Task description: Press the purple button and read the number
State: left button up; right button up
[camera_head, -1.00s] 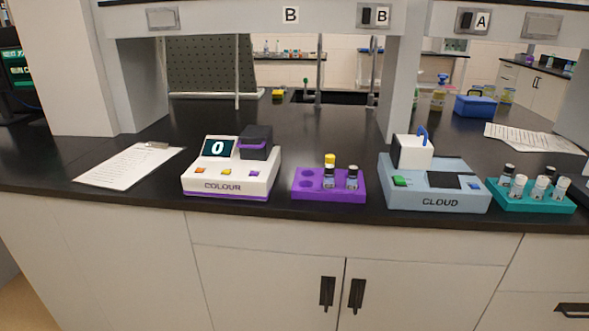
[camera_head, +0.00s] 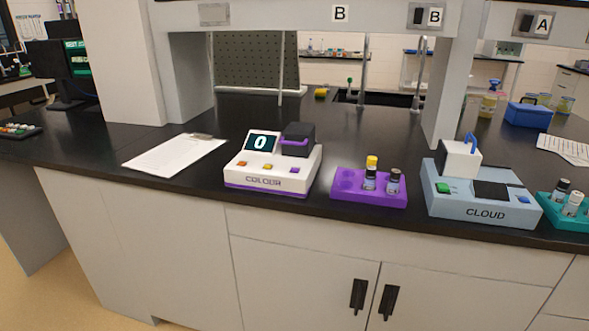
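The white COLOUR meter (camera_head: 240,174) with a purple base trim stands on the black bench, left of centre in the head view. Its dark screen (camera_head: 261,143) reads 0. Its front top has an orange button (camera_head: 243,163), a yellow button (camera_head: 267,167) and a purple button (camera_head: 294,170) at the right. A black block (camera_head: 298,139) with a purple edge sits on its back right; whether it is shut cannot be told. Neither of my grippers is in view.
A clipboard with paper (camera_head: 172,156) lies left of the meter. A purple rack (camera_head: 384,198) with two vials stands to its right, then the blue-grey CLOUD device (camera_head: 450,206) and a teal rack (camera_head: 547,212). The bench's front edge runs close before them.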

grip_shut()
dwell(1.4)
